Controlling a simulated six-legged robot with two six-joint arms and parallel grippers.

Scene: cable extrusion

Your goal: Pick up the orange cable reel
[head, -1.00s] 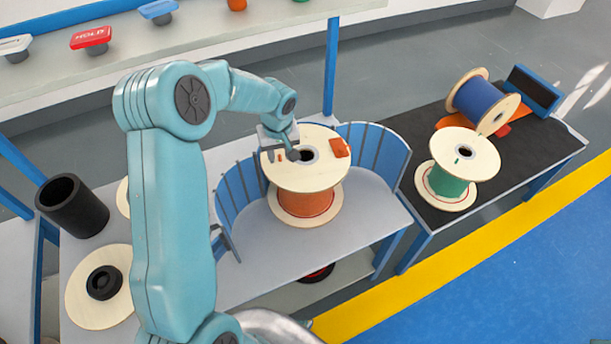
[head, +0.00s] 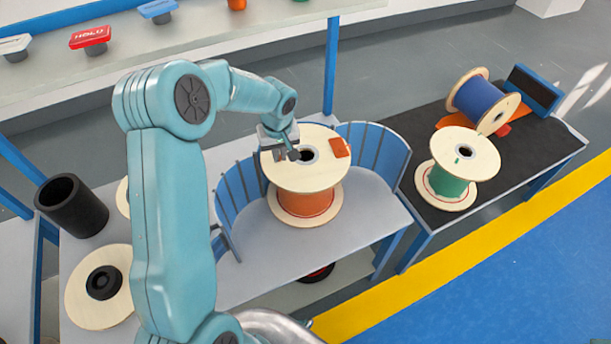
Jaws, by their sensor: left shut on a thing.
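The orange cable reel (head: 306,203) stands upright on the grey table, with pale wooden flanges and orange cable wound between them. An orange patch lies on its top flange, right of the dark centre hole. My left gripper (head: 287,154) is at the top flange, left of the hole, and is shut on the reel there. The fingertips are small in the view, and the exact part they grip is hard to see. My right gripper is not in view.
A curved blue slatted guard (head: 374,150) stands behind and left of the reel. A green reel (head: 446,181) and a blue reel (head: 476,102) are on the black-topped table at right. A black cylinder (head: 72,208) and a pale disc (head: 88,305) are at left.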

